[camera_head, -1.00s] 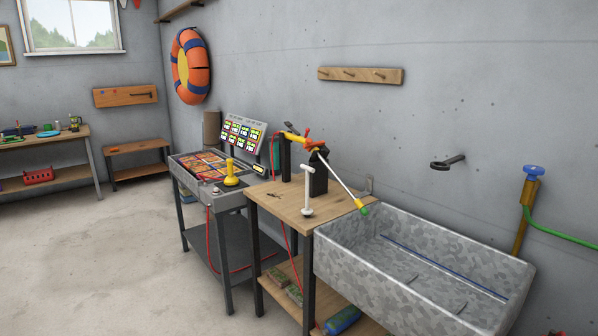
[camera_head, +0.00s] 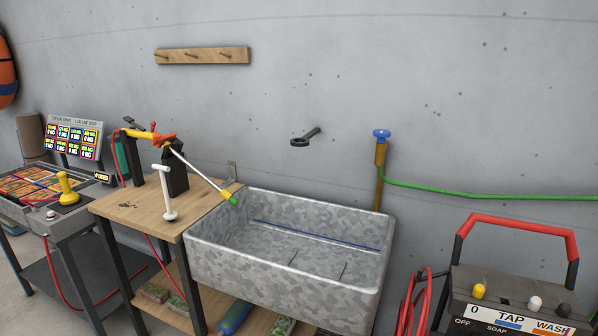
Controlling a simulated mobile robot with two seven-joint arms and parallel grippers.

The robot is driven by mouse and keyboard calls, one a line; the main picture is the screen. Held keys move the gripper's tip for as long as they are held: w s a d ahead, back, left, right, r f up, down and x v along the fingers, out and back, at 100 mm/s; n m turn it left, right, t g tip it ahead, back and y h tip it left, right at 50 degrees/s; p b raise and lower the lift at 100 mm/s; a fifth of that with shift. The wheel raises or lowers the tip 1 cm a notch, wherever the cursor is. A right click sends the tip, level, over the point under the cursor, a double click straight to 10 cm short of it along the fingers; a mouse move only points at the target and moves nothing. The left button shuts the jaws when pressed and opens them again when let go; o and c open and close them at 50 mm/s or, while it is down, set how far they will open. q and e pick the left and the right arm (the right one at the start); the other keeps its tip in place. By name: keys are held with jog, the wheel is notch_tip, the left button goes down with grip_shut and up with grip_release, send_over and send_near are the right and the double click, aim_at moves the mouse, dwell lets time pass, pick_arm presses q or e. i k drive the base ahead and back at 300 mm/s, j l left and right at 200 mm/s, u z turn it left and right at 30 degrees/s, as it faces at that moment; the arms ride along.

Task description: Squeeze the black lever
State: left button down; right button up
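A spray lance with a yellow and orange handle (camera_head: 151,136) rests on a black stand (camera_head: 175,176) on the wooden bench. Its white tube slopes down right to a green and yellow tip over the sink's left edge. A small dark lever-like piece (camera_head: 133,121) shows at the upper left of the handle. It is too small to tell whether it is the black lever. A black knob (camera_head: 564,310) also shows on the washer unit at the lower right. Neither of my grippers is in view.
A speckled grey sink (camera_head: 285,275) stands right of the wooden bench (camera_head: 115,207). A white T-handled post (camera_head: 167,190) stands on the bench. A washer unit (camera_head: 520,285) with a red handle is at right. A green hose (camera_head: 480,196) runs along the wall.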

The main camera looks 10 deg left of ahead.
aim_at(130, 121)
jog(key=i+j+z, duration=0.15)
jog(key=j+z, duration=0.15)
jog(key=j, duration=0.2)
jog(key=j+z, duration=0.25)
jog(key=j, duration=0.25)
jog(key=i+j+z, duration=0.15)
jog(key=j, duration=0.4)
jog(key=j+z, duration=0.15)
jog(key=j, duration=0.35)
jog(key=j+z, duration=0.1)
jog(key=j, duration=1.6)
jog(key=k+j+z, duration=0.1)
jog(key=j, duration=1.6)
